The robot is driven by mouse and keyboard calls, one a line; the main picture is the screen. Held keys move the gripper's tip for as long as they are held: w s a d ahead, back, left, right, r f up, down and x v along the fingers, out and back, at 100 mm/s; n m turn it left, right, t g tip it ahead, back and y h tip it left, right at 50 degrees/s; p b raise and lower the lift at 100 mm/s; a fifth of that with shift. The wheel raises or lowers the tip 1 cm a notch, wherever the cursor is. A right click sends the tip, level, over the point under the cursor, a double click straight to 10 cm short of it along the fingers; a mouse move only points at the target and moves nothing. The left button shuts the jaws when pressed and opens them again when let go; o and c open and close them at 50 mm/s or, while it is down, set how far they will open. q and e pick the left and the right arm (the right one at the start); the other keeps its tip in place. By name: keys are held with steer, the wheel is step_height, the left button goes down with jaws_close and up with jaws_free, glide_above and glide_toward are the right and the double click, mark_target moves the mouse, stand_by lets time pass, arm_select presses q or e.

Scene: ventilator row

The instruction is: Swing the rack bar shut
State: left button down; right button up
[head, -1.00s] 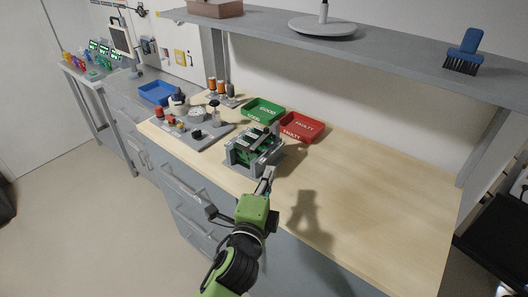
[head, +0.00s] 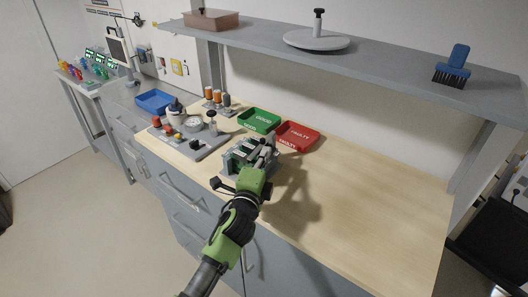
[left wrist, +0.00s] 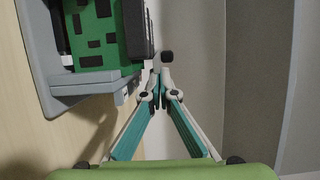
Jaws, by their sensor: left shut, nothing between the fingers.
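The grey rack (head: 231,158) with green circuit boards stands on the wooden bench. It also shows at the upper left of the left wrist view (left wrist: 40,52), with a green board (left wrist: 98,38) in it. A dark bar (left wrist: 138,30) runs along the rack's near side there, and a small black knob (left wrist: 167,56) shows just beyond my fingertips. My left gripper (head: 267,152) is shut and empty at the rack's right side. In the left wrist view its fingertips (left wrist: 160,78) are together close to the bar's end; I cannot tell whether they touch it. My arm hides part of the rack.
A green GOOD tray (head: 259,120) and a red FAULTY tray (head: 297,136) lie behind the rack. A grey fixture plate (head: 190,146) with knobs is to the left. A shelf (head: 390,66) hangs above. The bench's right side (head: 350,200) is clear.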

arm_select(q)
steer(key=shift+w+a, duration=0.15)
steer(key=shift+w+a+r+p, duration=0.1)
steer(key=shift+w+a+p, duration=0.25)
steer(key=shift+a, duration=0.6)
